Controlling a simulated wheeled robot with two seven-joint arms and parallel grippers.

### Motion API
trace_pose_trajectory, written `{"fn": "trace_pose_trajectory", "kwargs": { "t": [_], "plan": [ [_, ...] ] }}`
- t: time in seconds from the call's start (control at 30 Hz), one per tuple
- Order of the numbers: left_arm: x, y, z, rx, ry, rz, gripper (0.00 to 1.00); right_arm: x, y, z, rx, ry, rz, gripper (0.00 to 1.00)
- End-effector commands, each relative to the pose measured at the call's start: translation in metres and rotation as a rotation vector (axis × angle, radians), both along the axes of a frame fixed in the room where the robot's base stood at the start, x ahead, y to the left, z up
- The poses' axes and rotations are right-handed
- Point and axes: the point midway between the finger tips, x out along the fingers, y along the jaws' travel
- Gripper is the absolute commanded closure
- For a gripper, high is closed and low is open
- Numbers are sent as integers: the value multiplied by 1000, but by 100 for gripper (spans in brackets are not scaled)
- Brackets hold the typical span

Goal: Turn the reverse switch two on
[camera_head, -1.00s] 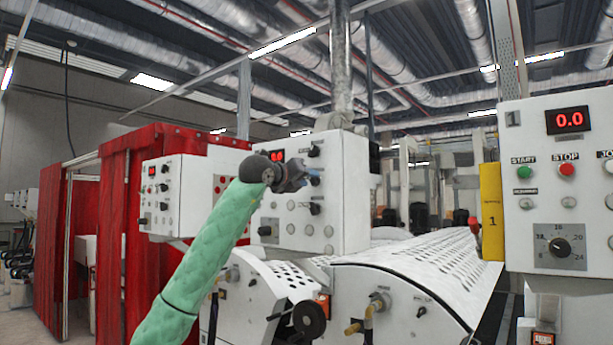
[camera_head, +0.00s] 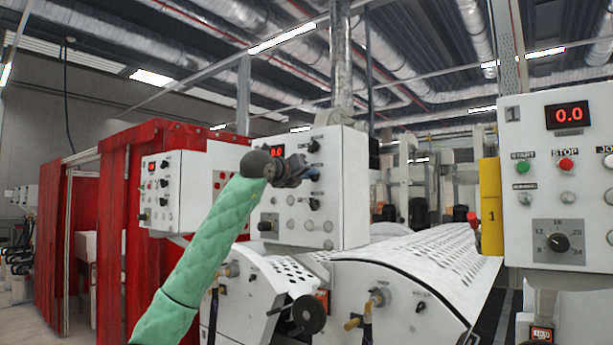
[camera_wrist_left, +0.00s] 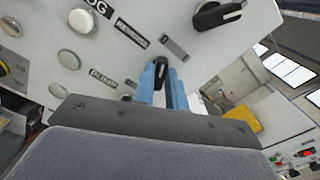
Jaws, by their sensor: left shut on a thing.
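The white control panel (camera_head: 340,215) in the middle of the head view carries black rotary switches on its front. One switch (camera_head: 314,146) shows above my left gripper (camera_head: 313,174) and another (camera_head: 314,204) below it. In the left wrist view my left gripper (camera_wrist_left: 163,88) has its blue fingers on either side of a black switch knob (camera_wrist_left: 161,68) and is shut on it. A second black knob (camera_wrist_left: 218,13) with a white line is apart from the fingers. The small label beside the gripped knob is too blurred to read. My right gripper is out of view.
A red display (camera_head: 277,152) and several round buttons are on the same panel. A second panel (camera_head: 560,190) with a 0.0 display stands at the right. Below are white perforated covers (camera_head: 430,262) and a black handwheel (camera_head: 309,314). Red curtains (camera_head: 120,230) hang at the left.

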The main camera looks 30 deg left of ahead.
Motion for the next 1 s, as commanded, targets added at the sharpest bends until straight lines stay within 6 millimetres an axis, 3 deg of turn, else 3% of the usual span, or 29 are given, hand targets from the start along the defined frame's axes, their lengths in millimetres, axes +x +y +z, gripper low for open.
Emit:
{"fn": "trace_pose_trajectory", "kwargs": {
  "t": [0.2, 1.0],
  "plan": [
    [0, 0, -1, 132, -10, 2, 100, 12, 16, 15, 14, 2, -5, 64],
    [-1, -3, 1, 828, -66, 1, 100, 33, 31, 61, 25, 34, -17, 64]
  ]
}}
